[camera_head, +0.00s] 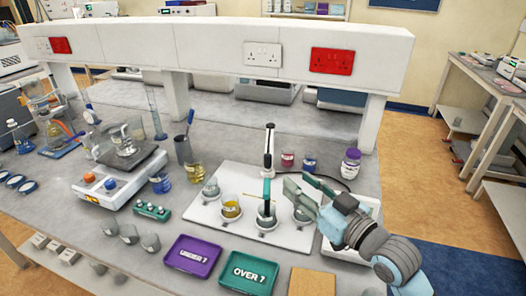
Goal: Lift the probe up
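The slim probe (266,190), with a teal shaft, stands about upright with its lower end in a small glass beaker (266,211) on a white platform. A white and black upright post (269,146) rises just behind it. My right gripper (287,184) comes in from the right, its grey-green fingers close beside the probe at upper-shaft height. I cannot tell whether the fingers touch the probe or how far apart they are. My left gripper is not in view.
The white platform (205,216) also holds an amber-liquid beaker (231,207) and other beakers. A purple tray (193,256) and a green tray (248,273) lie in front. A white device with a hotplate (119,185) stands left. A purple-capped bottle (350,163) stands behind my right gripper.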

